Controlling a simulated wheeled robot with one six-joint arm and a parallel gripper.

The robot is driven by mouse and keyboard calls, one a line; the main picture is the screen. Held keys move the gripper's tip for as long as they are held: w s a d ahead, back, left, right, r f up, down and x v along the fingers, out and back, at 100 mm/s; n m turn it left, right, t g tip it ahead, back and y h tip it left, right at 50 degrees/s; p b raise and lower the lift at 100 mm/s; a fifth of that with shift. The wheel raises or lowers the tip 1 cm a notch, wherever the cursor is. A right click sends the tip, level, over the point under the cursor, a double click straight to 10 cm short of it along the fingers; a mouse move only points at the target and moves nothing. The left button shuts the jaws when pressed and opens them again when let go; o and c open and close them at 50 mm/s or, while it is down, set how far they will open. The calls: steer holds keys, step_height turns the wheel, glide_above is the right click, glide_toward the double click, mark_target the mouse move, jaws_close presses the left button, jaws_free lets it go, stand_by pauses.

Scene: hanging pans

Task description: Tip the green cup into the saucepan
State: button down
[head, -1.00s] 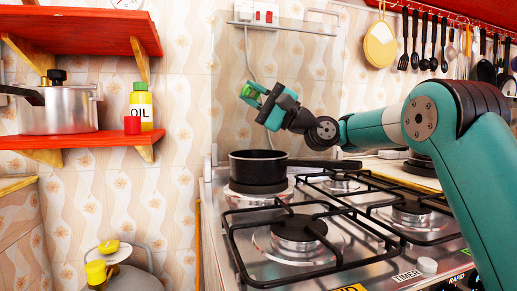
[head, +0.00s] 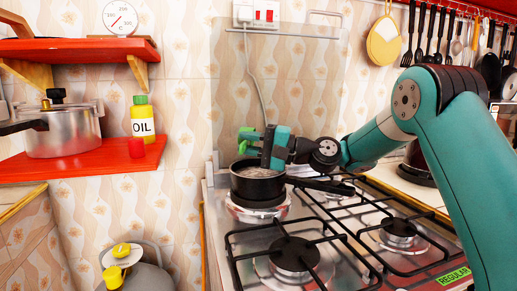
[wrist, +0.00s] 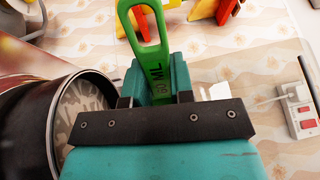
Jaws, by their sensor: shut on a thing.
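My gripper (head: 272,147) is just above the black saucepan (head: 256,188), over its right and rear part. It is shut on the green cup (head: 246,141), of which a small part shows to the left of the jaws in the head view. In the wrist view the green looped handle (wrist: 150,45), marked 60 ML, sticks up between the jaws. The cup's bowl is hidden, so I cannot tell how far it is tilted. The saucepan also shows at the left of the wrist view (wrist: 30,135), with something pale and mottled inside.
The saucepan sits on the rear left burner of the stove (head: 290,252), its handle (head: 320,186) pointing right under my arm. A red shelf (head: 90,170) on the left holds a metal pot (head: 65,133) and an oil bottle (head: 142,118). Utensils hang at upper right.

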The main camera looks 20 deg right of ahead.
steer(key=shift+a+r+h+p, duration=0.1)
steer(key=shift+r+h+p, duration=0.25)
steer(key=shift+p, duration=3.3)
steer(key=p, duration=0.6)
steer(key=shift+w+g, duration=0.2)
steer(key=shift+g, duration=0.1)
steer(key=p, duration=0.5)
steer(key=shift+s+a+r+h, duration=0.1)
steer(key=shift+h, duration=0.25)
